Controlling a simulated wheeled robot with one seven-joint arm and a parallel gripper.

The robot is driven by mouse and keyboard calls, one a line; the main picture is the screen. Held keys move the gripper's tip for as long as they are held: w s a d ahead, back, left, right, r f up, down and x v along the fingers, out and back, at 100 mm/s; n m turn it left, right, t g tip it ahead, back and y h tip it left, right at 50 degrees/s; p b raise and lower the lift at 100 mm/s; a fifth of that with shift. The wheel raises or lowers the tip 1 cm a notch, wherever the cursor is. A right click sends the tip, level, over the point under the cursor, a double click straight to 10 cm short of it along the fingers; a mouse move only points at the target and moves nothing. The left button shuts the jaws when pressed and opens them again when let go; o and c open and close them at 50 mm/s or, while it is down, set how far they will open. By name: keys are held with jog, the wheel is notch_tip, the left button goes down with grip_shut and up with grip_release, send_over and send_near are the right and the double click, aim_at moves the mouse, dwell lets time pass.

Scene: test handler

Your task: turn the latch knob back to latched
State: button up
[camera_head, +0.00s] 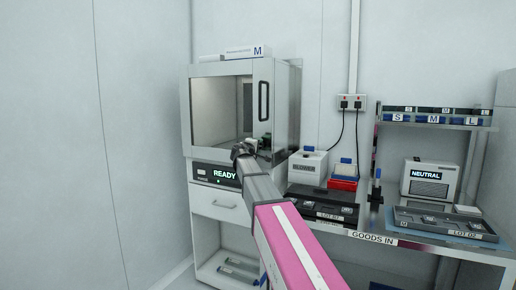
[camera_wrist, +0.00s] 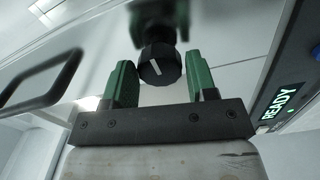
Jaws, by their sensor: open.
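The latch knob (camera_wrist: 160,64) is a round black knob with a white pointer line, in the upper middle of the wrist view. The line sits slanted from the picture's vertical. My gripper (camera_wrist: 160,75) is open, with one green finger on each side of the knob and a visible gap on both sides. In the head view my gripper (camera_head: 243,151) is at the front of the test handler (camera_head: 283,110), near the lower part of its door. The knob is hidden there behind my gripper and arm.
The door handle (camera_head: 263,101) is above my gripper, and shows at left in the wrist view (camera_wrist: 40,78). A READY display (camera_head: 216,173) is below the door. A bench at right holds a black LOT 01 tray (camera_head: 322,211), a red box (camera_head: 343,183) and a LOT 02 tray (camera_head: 446,224).

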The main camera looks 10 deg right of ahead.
jog(key=c, duration=0.4)
jog(key=shift+m, duration=1.7)
jog(key=shift+m, duration=1.6)
